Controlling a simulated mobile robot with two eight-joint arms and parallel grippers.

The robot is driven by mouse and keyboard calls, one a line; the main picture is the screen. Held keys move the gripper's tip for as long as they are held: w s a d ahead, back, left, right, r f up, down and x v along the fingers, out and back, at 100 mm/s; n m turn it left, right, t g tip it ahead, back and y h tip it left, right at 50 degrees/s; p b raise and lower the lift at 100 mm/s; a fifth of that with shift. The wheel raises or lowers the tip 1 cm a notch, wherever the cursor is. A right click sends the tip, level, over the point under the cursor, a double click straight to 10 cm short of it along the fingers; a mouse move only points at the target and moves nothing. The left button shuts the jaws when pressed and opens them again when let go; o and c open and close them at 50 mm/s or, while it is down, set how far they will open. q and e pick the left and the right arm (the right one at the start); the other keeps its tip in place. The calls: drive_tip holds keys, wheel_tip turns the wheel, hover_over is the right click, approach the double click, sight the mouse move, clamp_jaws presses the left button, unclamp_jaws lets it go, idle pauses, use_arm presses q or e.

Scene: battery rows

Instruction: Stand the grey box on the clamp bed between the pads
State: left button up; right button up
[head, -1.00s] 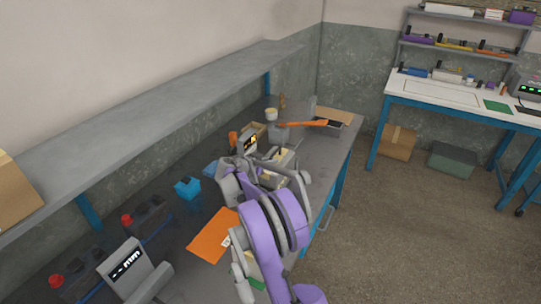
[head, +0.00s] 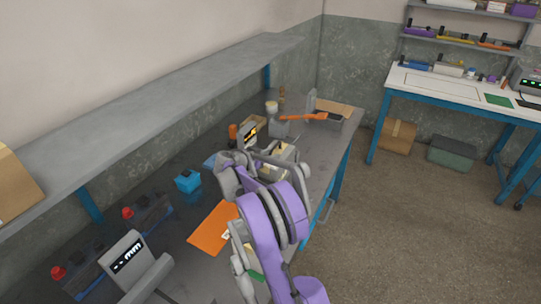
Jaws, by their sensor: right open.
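A small grey box (head: 279,128) stands on the dark workbench (head: 180,232), beyond my right arm. An orange-handled clamp (head: 303,116) lies just right of it, beside a grey fixture with an upright plate (head: 311,102) that looks like the clamp bed. Its pads are too small to make out. My right gripper (head: 278,154) is at the end of the purple arm, over the bench and nearer than the grey box. It is open; its fingertips are largely hidden by the wrist and mix with pale parts behind. My left gripper is not in view.
A blue block (head: 187,180), an orange sheet (head: 213,228) and another display unit (head: 127,258) are nearer left. A long grey shelf (head: 150,110) overhangs the back.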

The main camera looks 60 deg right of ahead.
drive_tip(key=v, duration=1.1)
drive_tip(key=shift+a+r, duration=0.1)
drive_tip(key=shift+a, duration=0.05)
